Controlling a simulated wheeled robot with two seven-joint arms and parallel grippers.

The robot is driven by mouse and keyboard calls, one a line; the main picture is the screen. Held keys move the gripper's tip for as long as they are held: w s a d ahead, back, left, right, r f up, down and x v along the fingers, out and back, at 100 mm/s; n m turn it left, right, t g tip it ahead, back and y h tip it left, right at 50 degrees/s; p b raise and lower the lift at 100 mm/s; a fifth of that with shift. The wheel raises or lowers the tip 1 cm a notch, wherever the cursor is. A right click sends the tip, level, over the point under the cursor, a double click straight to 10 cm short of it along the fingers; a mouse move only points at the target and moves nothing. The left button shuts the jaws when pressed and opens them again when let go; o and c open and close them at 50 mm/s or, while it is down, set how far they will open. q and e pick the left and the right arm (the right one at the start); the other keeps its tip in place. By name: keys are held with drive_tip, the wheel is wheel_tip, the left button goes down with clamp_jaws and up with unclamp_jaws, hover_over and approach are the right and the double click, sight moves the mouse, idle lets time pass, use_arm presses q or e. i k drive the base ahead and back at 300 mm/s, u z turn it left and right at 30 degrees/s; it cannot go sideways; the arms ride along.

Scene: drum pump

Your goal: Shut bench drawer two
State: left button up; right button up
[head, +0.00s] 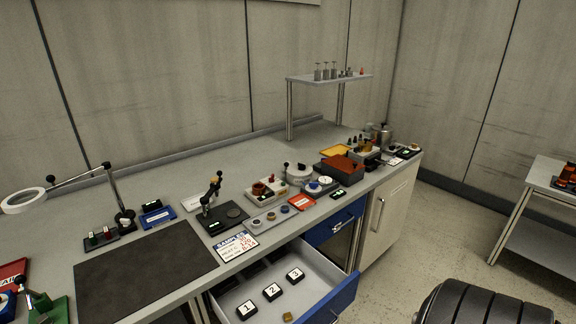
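A bench drawer (318,265) with a blue front (345,299) stands pulled out from under the bench, toward the lower right. Its inside is light grey. In it lie black blocks marked 1 (246,309), 2 (272,291) and 3 (295,274), a small yellow piece (288,317) and darker items toward the back. A second blue front (334,224), to the right of the open drawer, sits flush with the bench. I see no number on either front, so I cannot tell which is two. Neither of my grippers is in view.
The grey bench top (170,188) holds a dark mat (146,270), a sample card (235,245), trays and small devices. A cabinet door (386,217) stands right of the drawers. Clear floor (437,235) lies between the bench and a side table (553,180).

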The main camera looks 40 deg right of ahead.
sight(325, 290)
drive_tip(key=z, duration=1.25)
drive_tip(key=k, duration=0.15)
drive_tip(key=u, duration=0.2)
drive_tip(key=i, duration=0.1)
drive_tip(key=z, duration=0.4)
